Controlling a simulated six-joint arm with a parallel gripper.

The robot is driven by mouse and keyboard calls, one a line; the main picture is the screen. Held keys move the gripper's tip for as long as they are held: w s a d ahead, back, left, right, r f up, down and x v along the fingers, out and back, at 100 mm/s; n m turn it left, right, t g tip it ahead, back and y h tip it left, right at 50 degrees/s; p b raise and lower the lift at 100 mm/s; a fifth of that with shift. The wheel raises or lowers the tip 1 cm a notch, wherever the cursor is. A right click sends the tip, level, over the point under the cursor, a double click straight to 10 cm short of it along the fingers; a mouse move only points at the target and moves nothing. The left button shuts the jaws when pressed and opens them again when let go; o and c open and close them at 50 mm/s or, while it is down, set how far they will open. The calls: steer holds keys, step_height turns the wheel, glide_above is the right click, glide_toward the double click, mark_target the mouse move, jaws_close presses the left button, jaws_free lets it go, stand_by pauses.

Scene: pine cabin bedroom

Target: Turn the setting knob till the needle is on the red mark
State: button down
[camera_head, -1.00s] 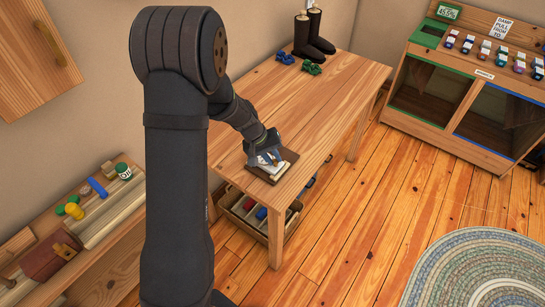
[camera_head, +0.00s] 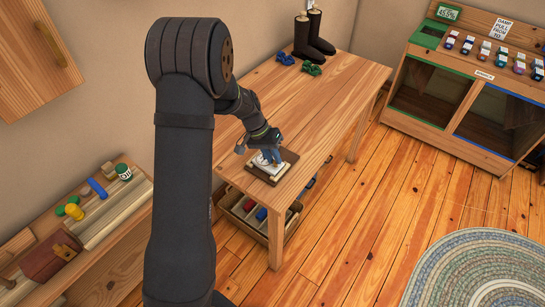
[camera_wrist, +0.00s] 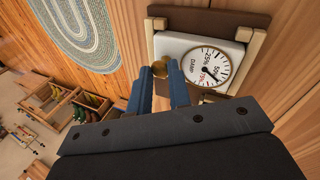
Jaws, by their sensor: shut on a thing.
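The white gauge (camera_wrist: 174,46) lies on a brown board (camera_head: 286,168) on the wooden table. Its round dial (camera_wrist: 210,57) has black printing, a dark needle and some red lettering. The needle's exact place against the red mark is too small to tell. A brass setting knob (camera_wrist: 160,66) is at the gauge's edge. My gripper (camera_wrist: 161,76), with two blue fingers, is shut on the knob, one finger on each side. In the head view my gripper (camera_head: 270,156) is over the gauge, hiding part of it and the knob.
The table (camera_head: 315,100) is mostly clear. Dark boots (camera_head: 313,38) and blue and green bows (camera_head: 311,69) are at its far end. A crate (camera_head: 245,212) of coloured things is under its near end. A shelf (camera_head: 110,215) with small items stands at left.

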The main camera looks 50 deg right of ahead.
steer(key=m, duration=0.1)
steer(key=m+y, duration=0.1)
steer(key=m, duration=0.2)
steer(key=shift+d+m+y, duration=0.25)
steer(key=shift+m+y, duration=0.05)
steer(key=shift+y, duration=0.1)
steer(key=m+y, duration=0.1)
steer(key=m, duration=0.3)
steer(key=shift+d+m+t+y, duration=0.2)
steer(key=shift+m+t+y, duration=0.1)
steer(key=shift+y, duration=0.1)
steer(key=c, duration=1.3)
jaws_free()
steer(key=v, duration=1.7)
steer(key=shift+d+r, duration=0.15)
steer(key=shift+r, duration=0.05)
steer(key=shift+s, duration=0.1)
